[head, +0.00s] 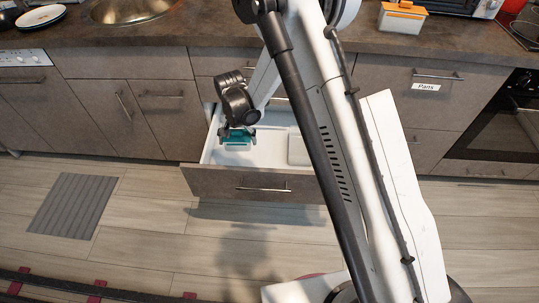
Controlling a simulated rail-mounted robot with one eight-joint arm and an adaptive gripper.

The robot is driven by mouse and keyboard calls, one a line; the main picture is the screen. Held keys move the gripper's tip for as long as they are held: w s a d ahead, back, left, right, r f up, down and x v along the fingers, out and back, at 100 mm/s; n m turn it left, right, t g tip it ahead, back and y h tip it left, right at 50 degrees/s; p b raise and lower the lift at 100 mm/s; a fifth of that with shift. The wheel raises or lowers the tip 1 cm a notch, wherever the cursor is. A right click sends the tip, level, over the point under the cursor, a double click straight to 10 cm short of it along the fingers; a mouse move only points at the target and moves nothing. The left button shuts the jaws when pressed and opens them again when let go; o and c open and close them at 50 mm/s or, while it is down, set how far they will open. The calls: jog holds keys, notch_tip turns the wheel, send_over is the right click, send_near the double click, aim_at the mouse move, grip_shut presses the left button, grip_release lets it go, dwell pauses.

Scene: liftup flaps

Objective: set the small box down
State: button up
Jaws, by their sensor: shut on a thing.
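The small box (237,146) has a teal lid and a pale body. It is at the left inside of an open white drawer (264,158). My gripper (238,133) is directly above the box, with its fingers at the lid, shut on it. I cannot tell whether the box touches the drawer floor. My arm crosses the middle of the view and hides the right part of the drawer.
A flat pale item (298,150) lies at the right in the drawer. The countertop (210,33) above holds a sink (130,10), plates (41,16) and an orange-lidded container (402,17). A grey mat (73,205) lies on the floor. An oven (507,122) is at the right.

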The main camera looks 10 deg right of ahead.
jog(key=a+f+b, duration=0.4)
jog(key=a+f, duration=0.2)
jog(key=f, duration=0.2)
jog(key=b, duration=0.4)
send_over(234, 155)
jog(key=shift+m, duration=0.3)
notch_tip(234, 155, down, 7)
jog(key=shift+w+f, duration=0.1)
jog(key=shift+f, duration=0.1)
jog(key=shift+f+b, duration=0.85)
jog(key=shift+f, duration=1.15)
jog(key=shift+r, duration=0.1)
jog(key=o, duration=1.2)
jog(key=shift+d, duration=0.1)
jog(key=shift+c, duration=0.2)
